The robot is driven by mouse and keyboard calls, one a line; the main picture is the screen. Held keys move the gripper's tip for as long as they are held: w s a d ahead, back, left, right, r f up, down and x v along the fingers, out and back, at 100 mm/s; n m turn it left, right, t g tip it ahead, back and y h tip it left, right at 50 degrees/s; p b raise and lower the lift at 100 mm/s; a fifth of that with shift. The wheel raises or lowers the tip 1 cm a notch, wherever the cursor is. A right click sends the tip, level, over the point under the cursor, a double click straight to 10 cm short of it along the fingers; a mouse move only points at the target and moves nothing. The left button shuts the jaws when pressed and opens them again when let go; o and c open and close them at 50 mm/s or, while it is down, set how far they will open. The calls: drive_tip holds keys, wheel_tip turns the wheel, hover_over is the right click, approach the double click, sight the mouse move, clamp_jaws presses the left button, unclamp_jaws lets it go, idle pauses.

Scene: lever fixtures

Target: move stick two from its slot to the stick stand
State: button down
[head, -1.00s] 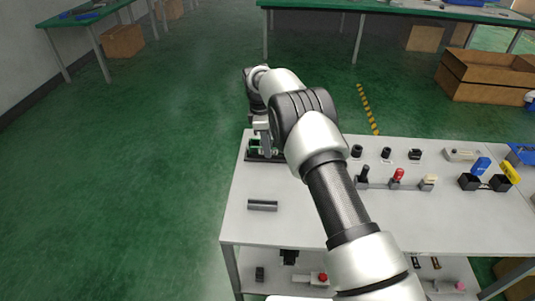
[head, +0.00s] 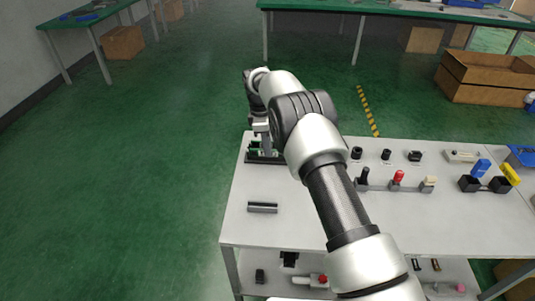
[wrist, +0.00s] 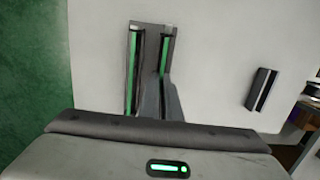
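A dark slot rack with green strips (head: 279,158) sits at the far left corner of the table; in the wrist view its green strips (wrist: 133,70) stand as two upright bars. My gripper (head: 262,146) is over this rack, pointing down. In the wrist view, grey finger shapes (wrist: 160,98) reach to the lower end of the right bar. Whether they touch or hold a stick cannot be told. A grey bar-shaped holder with a dark channel (head: 262,207), possibly the stick stand, lies nearer on the table; it also shows in the wrist view (wrist: 263,89). I cannot tell which stick is stick two.
My arm crosses the middle of the white table (head: 265,231). Right of it stand small black knobs (head: 386,154), a red-topped lever (head: 397,177) and black boxes with blue and yellow levers (head: 482,167). The table is bare between rack and grey holder.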

drive_tip(key=shift+r+p, duration=0.35)
drive_tip(key=shift+r, duration=0.35)
idle(0.6)
drive_tip(key=shift+r+p, duration=1.25)
drive_tip(key=shift+r, duration=0.75)
drive_tip(key=shift+r, duration=0.1)
drive_tip(key=shift+r+p, duration=0.75)
drive_tip(key=shift+r, duration=0.2)
